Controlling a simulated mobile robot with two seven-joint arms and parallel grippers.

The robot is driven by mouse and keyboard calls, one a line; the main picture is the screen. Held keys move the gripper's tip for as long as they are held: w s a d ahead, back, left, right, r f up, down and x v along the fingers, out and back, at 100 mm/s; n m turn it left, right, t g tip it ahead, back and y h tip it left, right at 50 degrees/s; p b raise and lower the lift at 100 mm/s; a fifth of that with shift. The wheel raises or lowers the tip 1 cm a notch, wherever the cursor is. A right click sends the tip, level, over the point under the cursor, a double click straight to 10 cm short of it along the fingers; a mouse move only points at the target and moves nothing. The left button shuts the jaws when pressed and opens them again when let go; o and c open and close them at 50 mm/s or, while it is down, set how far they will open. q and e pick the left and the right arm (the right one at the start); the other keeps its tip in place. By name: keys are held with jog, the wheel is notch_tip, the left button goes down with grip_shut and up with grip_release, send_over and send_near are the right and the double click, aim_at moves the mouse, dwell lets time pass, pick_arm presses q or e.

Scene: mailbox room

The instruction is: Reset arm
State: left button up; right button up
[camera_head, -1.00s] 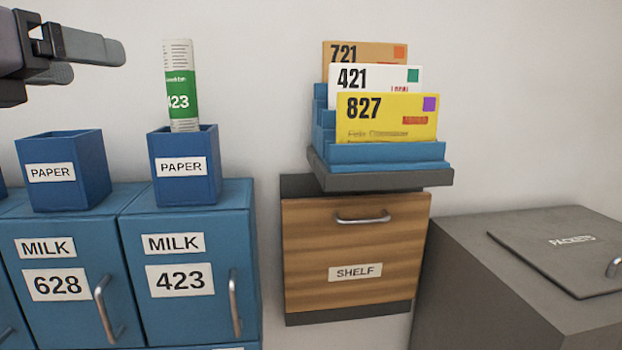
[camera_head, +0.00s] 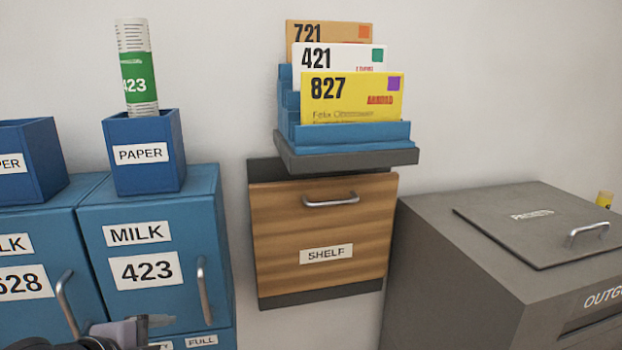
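My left gripper (camera_head: 136,328) shows only in part at the bottom left corner of the head view, in front of the lower part of the blue mailboxes. Its fingers are small and partly cut off, so I cannot tell whether it is open or shut. I see nothing clearly held in it. My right gripper is out of view. A rolled newspaper (camera_head: 138,70) with a green 423 band stands in the blue PAPER box (camera_head: 145,165) on top of mailbox 423 (camera_head: 150,230), apart from the gripper.
A blue letter rack (camera_head: 350,135) with letters 721, 421 and 827 (camera_head: 350,97) stands above the wooden SHELF drawer (camera_head: 322,230). A grey PACKETS bin (camera_head: 450,240) with its lid closed is on the right.

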pick_arm(q)
jog(key=s+a+f+n+g+y, duration=0.15)
jog(key=s+f+n+g, duration=0.45)
jog(key=s+f+n, duration=1.2)
jog(key=w+d+f+m+t+h, duration=0.1)
jog(key=w+d+f+m+t, duration=0.1)
jog(key=f+t, duration=0.5)
jog(key=shift+w+d+f+m, duration=0.4)
jog(key=shift+w+f+m, duration=0.3)
jog(key=shift+w+f, duration=0.1)
